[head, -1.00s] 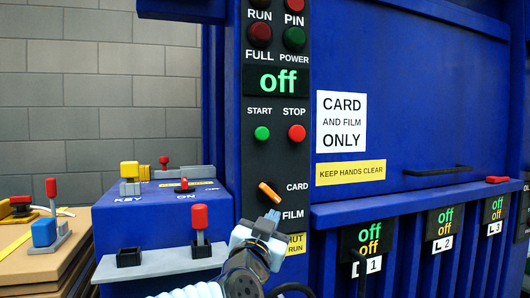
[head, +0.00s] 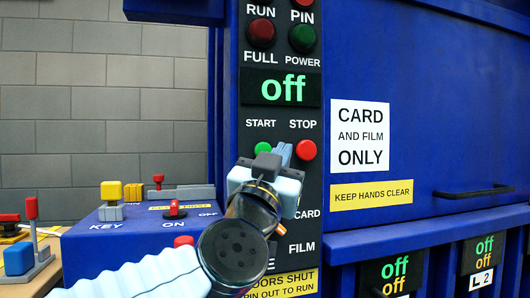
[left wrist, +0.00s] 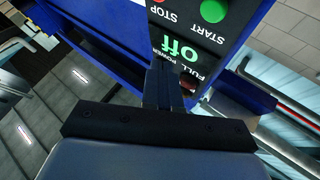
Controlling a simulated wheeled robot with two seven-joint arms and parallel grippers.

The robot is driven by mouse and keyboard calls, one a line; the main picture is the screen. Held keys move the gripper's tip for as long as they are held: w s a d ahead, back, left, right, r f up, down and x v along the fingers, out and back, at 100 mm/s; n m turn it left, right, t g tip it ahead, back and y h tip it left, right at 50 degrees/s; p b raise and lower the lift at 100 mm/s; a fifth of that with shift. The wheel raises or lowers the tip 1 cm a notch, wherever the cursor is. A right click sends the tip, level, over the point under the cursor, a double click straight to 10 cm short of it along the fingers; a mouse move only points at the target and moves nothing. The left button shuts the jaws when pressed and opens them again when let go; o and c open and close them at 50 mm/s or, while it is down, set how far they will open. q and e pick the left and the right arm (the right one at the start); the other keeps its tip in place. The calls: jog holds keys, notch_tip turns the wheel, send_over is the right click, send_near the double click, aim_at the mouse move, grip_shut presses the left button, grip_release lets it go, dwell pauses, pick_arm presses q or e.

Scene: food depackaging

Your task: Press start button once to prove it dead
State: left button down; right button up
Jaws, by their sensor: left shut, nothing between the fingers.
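The green start button (head: 263,148) is on the black control panel (head: 279,12), under the label START. Its lower part is hidden behind my left gripper (head: 273,155). The left gripper is shut and empty, with its tips just below and right of the button; I cannot tell whether they touch the panel. In the left wrist view the start button (left wrist: 213,11) shows at the top, apart from the shut fingers (left wrist: 163,85). The display (head: 280,87) reads "off" in green. My right gripper is not in view.
The red stop button (head: 306,150) is close to the right of the fingertips. The orange card/film selector (head: 281,229) is partly hidden by the gripper. A blue box with a yellow key (head: 111,192) and red switch (head: 174,209) stands at left.

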pick_arm(q)
jog(key=w+a+b, duration=0.2)
jog(key=w+b, duration=0.1)
jog(key=w, duration=0.5)
jog(key=shift+a, duration=0.3)
jog(key=shift+w+y, duration=0.2)
jog(key=shift+y, duration=0.1)
dwell(1.5)
jog(key=shift+w+a, duration=0.15)
jog(key=shift+w, duration=0.15)
jog(key=shift+w+a, duration=0.2)
jog(key=shift+w, duration=0.35)
dwell(0.7)
jog(key=shift+s, duration=0.1)
jog(key=shift+s+d, duration=0.3)
jog(key=shift+s, duration=0.5)
